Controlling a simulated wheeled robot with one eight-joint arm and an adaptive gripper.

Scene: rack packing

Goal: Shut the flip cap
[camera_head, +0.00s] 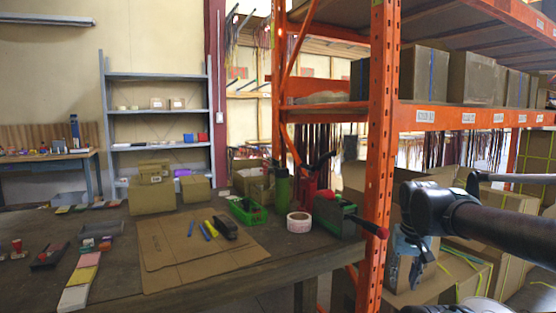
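A green bottle-like container (281,187) stands upright near the back right of the table. It is small in view, and I cannot make out a flip cap or whether it is open.
The table holds flat cardboard (165,272) with pens and a black stapler-like tool, a green basket (248,211), a tape roll (299,222) and a tape dispenser (338,214). An orange rack post (379,150) stands between table and arm. Boxes (465,270) fill the right.

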